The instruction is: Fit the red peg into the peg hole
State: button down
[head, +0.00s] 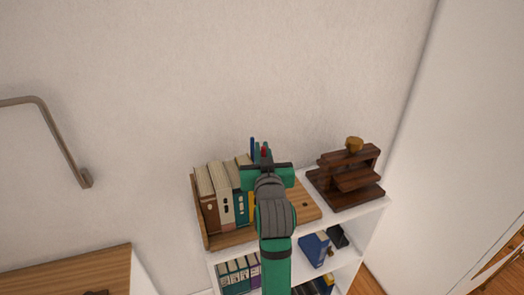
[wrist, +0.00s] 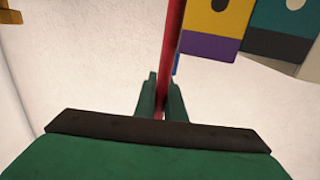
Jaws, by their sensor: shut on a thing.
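The red peg (wrist: 171,45) is a long thin rod, held between the two green fingers of my gripper (wrist: 162,90) in the wrist view. My gripper is shut on it. In the head view only a small red bit of the peg (head: 264,151) shows beyond my gripper (head: 264,160), above the wooden book rack (head: 313,213). A small dark round spot, which looks like the peg hole (head: 305,205), shows on the rack's bare right part. My gripper is up and left of it in the picture. The peg's lower end cannot be made out.
Several books (head: 220,192) stand in the rack left of my gripper. A thin blue thing (head: 252,147) shows beside the peg. A dark wooden press-like object (head: 347,180) stands on the right of the white shelf (head: 367,211). The wall is close behind.

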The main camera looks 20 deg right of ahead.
jog(key=shift+w+d, duration=0.1)
jog(key=shift+d, duration=0.1)
jog(key=shift+a, duration=0.2)
jog(key=shift+d, duration=0.3)
jog(key=shift+s, duration=0.2)
jog(key=shift+a, duration=0.15)
